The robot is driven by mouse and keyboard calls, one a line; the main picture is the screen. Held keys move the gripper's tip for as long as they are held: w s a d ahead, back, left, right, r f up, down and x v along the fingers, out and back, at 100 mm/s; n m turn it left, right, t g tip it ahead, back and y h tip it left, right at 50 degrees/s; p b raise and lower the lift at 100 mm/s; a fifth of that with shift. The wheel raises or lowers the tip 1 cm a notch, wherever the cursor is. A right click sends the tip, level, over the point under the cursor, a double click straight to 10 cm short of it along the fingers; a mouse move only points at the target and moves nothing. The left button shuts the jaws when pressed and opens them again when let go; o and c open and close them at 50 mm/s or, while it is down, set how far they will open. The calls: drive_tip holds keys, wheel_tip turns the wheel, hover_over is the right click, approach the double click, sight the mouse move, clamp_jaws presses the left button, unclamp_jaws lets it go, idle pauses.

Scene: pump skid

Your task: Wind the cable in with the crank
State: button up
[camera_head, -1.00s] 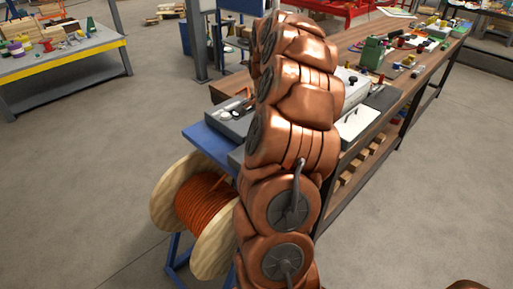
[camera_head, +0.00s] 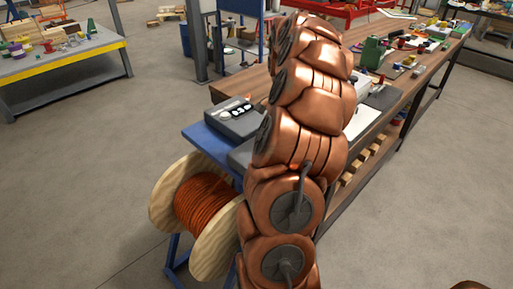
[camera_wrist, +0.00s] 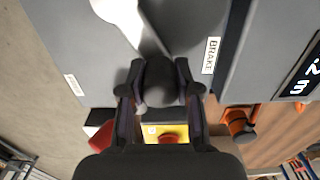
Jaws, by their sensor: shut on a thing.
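In the wrist view, my gripper (camera_wrist: 160,92) is shut on the dark rounded knob of the crank (camera_wrist: 161,76), one finger on each side of it. A pale crank arm (camera_wrist: 148,35) runs from the knob to a white hub at the top edge, over a grey housing (camera_wrist: 75,38). In the head view, orange cable (camera_head: 205,203) lies in turns on a wooden drum (camera_head: 168,182) on a blue stand. My copper-coloured arm hides my gripper and the crank there.
A long wooden workbench (camera_head: 405,85) with tools and parts stands behind my arm. Open floor (camera_head: 80,170) lies left of the drum.

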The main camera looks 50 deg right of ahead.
drive_tip(key=shift+s+f+b, duration=0.15)
drive_tip(key=shift+s+b, duration=0.3)
drive_tip(key=shift+s, duration=0.2)
drive_tip(key=shift+s+d+b, duration=0.2)
drive_tip(key=shift+s+b, duration=0.4)
drive_tip(key=shift+s, duration=0.55)
drive_tip(key=shift+w, duration=0.1)
drive_tip(key=o, duration=1.1)
drive_tip(key=shift+o, duration=0.2)
drive_tip(key=shift+r, duration=0.2)
wheel_tip(320, 180, up, 12)
